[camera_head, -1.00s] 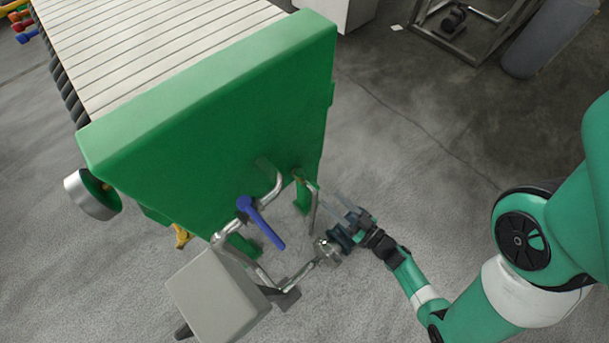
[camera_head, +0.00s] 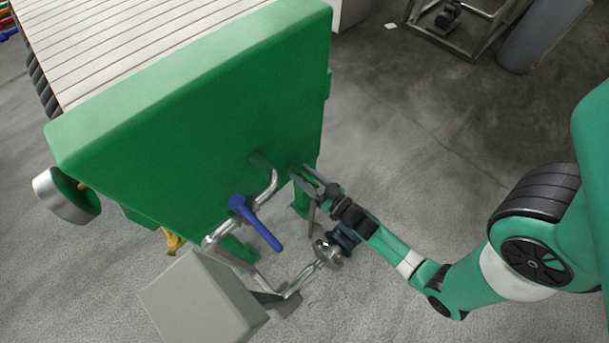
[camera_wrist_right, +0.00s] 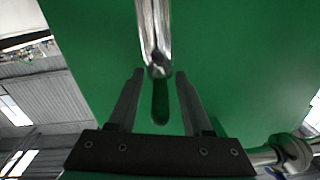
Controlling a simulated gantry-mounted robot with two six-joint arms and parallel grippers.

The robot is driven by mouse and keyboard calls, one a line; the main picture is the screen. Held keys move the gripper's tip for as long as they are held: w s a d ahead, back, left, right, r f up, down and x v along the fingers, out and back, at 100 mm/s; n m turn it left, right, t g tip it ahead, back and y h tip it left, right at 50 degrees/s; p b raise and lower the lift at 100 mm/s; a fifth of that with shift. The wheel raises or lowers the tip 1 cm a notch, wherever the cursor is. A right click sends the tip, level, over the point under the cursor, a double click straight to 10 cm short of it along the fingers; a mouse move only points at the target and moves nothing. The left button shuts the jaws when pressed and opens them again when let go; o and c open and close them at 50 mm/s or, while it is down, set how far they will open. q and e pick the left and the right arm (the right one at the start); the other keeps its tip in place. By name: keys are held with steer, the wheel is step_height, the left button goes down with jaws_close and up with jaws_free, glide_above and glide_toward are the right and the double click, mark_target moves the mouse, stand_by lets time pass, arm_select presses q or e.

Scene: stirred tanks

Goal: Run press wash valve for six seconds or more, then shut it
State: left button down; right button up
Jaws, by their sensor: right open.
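The green press (camera_head: 190,115) stands in the middle of the head view. A blue lever (camera_head: 262,226) sits on a bent metal pipe at its front face and points down to the right. My right gripper (camera_head: 299,171) is open at the press's lower right, by a second thin metal pipe (camera_head: 312,214). In the right wrist view, the open fingers (camera_wrist_right: 160,73) are on either side of a dark green elongated piece (camera_wrist_right: 160,101), possibly a valve handle, below the end of a metal pipe (camera_wrist_right: 155,35). No contact shows. My left gripper is not in view.
A grey box (camera_head: 203,300) stands in front of the press at the lower left. A metal pipe fitting (camera_head: 328,250) lies just below my right gripper. A metal frame (camera_head: 465,25) and a grey cylinder (camera_head: 543,38) stand at the back right. Concrete floor between is clear.

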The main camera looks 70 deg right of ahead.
jaws_close()
stand_by(1.3)
